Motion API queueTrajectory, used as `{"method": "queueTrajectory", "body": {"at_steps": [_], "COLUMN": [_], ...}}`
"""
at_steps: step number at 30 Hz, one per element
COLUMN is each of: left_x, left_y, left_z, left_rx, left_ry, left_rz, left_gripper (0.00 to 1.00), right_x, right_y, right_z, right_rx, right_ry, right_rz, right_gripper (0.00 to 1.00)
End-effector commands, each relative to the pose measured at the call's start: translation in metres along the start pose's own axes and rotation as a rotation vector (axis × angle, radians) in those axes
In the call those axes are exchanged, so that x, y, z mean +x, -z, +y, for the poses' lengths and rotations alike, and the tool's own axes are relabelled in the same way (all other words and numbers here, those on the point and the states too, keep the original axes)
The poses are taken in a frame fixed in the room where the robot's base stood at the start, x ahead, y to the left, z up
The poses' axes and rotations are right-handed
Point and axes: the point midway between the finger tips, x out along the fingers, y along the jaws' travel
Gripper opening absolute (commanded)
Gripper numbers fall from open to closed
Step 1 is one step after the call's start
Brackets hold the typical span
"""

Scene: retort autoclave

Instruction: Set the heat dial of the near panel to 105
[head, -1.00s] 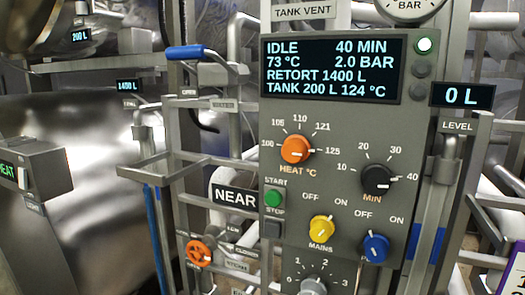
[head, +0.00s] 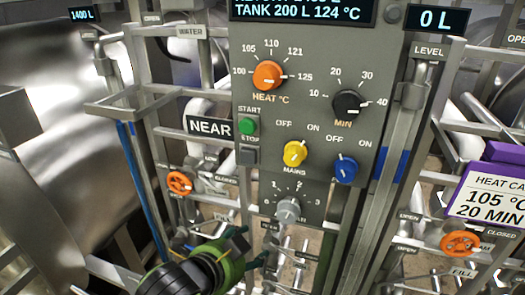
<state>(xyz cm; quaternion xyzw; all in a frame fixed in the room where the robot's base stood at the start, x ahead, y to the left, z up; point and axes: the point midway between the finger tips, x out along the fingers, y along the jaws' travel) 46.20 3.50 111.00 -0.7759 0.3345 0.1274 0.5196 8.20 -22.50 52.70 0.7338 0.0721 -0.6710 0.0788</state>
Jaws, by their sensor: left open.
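The dial's white pointer appears to face right, toward 125. My left gripper (head: 247,247) is at the bottom, below the dial and the panel's lower knob. Its dark fingers are spread apart and empty, and nothing touches the dial. My right gripper is not in view.
Beside the heat dial are a black MIN knob (head: 348,103), green start button (head: 247,126), yellow mains knob (head: 295,153), blue knob (head: 345,169) and grey knob (head: 288,210). Orange valve wheels (head: 179,184) and pipes flank the panel. A purple-framed card (head: 490,190) reads 105 °C, 20 MIN.

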Motion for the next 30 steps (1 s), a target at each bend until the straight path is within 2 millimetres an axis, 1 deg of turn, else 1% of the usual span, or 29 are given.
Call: {"method": "queueTrajectory", "body": {"at_steps": [1, 5, 6, 8, 9, 13, 18, 20, 21, 23, 24, 27, 30], "left_x": [-0.006, -0.02, -0.025, -0.034, -0.041, -0.058, -0.081, -0.089, -0.094, -0.104, -0.111, -0.128, -0.145], "left_y": [0.016, 0.054, 0.067, 0.085, 0.096, 0.123, 0.145, 0.15, 0.153, 0.157, 0.158, 0.159, 0.156], "left_z": [-0.016, -0.047, -0.056, -0.069, -0.077, -0.095, -0.117, -0.125, -0.131, -0.142, -0.149, -0.169, -0.187], "left_rx": [0.103, 0.396, 0.5, 0.668, 0.784, 1.111, 1.511, 1.651, 1.75, 1.908, 2.015, 2.259, 2.452], "left_ry": [0.033, 0.111, 0.139, 0.184, 0.213, 0.293, 0.38, 0.405, 0.42, 0.441, 0.448, 0.448, 0.421], "left_rz": [0.028, 0.084, 0.096, 0.107, 0.109, 0.088, 0.004, -0.04, -0.077, -0.148, -0.203, -0.356, -0.509], "left_gripper": [0.59, 0.59, 0.59, 0.59, 0.59, 0.59, 0.59, 0.59, 0.59, 0.59, 0.59, 0.59, 0.59], "right_x": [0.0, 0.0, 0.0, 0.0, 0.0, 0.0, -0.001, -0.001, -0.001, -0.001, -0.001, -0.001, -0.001], "right_y": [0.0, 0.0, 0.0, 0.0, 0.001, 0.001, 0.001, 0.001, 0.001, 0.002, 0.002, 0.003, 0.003], "right_z": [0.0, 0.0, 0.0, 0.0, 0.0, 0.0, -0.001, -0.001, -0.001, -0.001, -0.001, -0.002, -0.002], "right_rx": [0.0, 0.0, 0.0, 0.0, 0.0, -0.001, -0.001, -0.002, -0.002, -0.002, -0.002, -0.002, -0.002], "right_ry": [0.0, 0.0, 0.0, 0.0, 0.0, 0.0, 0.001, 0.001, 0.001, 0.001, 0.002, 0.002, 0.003], "right_rz": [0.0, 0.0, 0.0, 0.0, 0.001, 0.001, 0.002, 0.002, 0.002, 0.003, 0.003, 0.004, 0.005], "right_gripper": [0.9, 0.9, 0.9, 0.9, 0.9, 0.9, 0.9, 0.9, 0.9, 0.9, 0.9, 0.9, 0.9]}}
